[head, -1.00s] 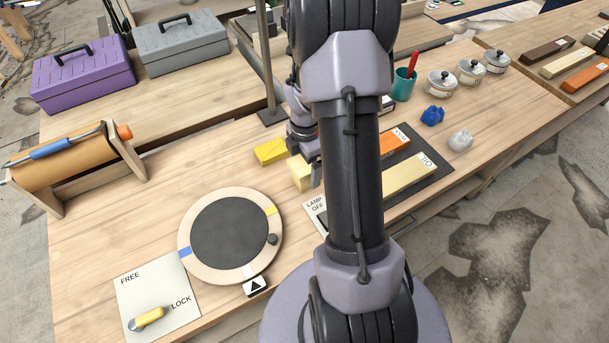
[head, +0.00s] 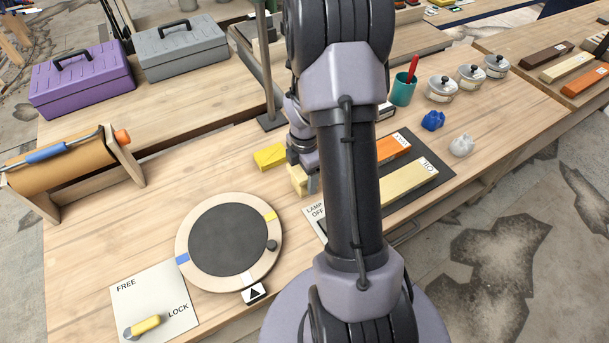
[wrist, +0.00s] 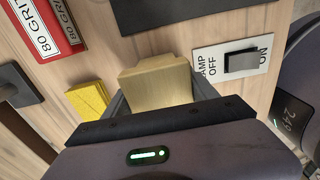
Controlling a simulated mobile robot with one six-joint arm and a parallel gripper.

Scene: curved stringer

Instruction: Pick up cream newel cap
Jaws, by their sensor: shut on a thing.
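The cream newel cap (head: 296,183) is a small pale block near the middle of the bench in the head view, partly hidden by my gripper. In the wrist view the cap (wrist: 158,86) sits between the two dark fingers, with its near end hidden behind the gripper body. My gripper (head: 304,184) is shut on the cap; it also shows in the wrist view (wrist: 162,98). The cap is at or very close to the bench top; I cannot tell whether it touches.
A yellow block (head: 270,155) lies just beside the cap. A lamp switch plate (wrist: 237,62) and a dark mat (head: 418,190) with bars lie to the right. A round turntable (head: 226,241) is in front at left. A lamp post (head: 268,70) stands behind.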

